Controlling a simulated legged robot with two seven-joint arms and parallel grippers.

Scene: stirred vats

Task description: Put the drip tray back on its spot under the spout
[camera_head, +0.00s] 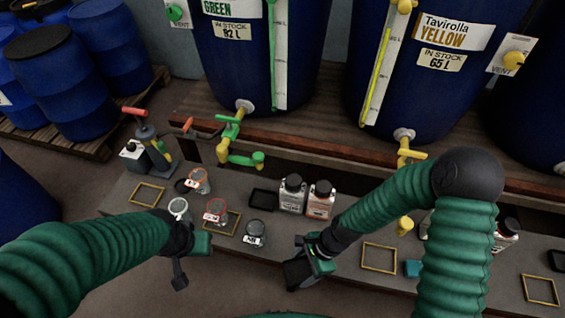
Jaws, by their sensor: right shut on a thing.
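My right gripper (308,255) is shut on a dark, flat thing that looks like a black drip tray (298,274). It holds the tray tilted near the bench's front edge, left of an empty yellow outline (379,271). The yellow spout (405,224) hangs behind that outline, partly hidden by my right arm.
A teal block (412,268) lies right of the empty outline. Blue vats (260,60) stand behind.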

